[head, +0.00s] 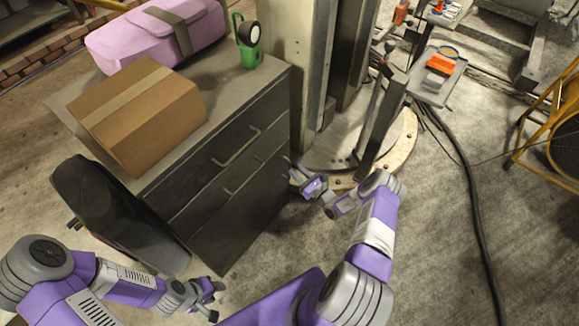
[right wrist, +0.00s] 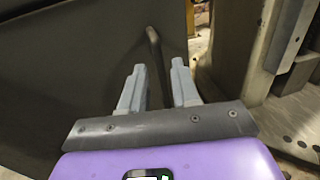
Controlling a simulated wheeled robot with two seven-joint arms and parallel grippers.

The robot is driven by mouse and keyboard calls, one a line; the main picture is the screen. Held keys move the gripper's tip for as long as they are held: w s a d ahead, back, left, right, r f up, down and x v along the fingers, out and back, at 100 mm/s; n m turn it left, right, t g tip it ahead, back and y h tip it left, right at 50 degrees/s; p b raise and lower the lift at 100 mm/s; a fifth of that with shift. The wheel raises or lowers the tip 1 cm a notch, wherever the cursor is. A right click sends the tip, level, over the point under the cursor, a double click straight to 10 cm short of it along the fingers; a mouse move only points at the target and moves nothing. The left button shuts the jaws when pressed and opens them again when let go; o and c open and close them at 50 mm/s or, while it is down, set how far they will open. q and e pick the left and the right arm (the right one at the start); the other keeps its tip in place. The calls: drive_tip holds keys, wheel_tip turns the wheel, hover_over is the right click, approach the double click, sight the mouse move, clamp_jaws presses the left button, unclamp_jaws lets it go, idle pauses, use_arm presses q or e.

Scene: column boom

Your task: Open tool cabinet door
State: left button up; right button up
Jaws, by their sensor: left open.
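The dark grey tool cabinet (head: 240,225) stands left of centre in the head view, with drawers and bar handles on its front. Its lower front looks closed. My right gripper (head: 294,174) is at the cabinet's right front edge. In the right wrist view its two fingers (right wrist: 158,88) are apart, and a dark bar handle (right wrist: 154,42) on the cabinet face shows between them. I cannot tell whether they touch it. My left gripper (head: 210,291) is open and empty, low in front of the cabinet's left part.
A dark rounded object (head: 110,215) stands at the cabinet's left. A column base plate (head: 400,150) is at right. Floor in front is clear.

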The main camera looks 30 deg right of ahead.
sight(289, 165)
drive_tip(key=w, duration=0.2)
drive_tip(key=w+a+b, duration=0.1)
drive_tip(key=w, duration=0.2)
clamp_jaws()
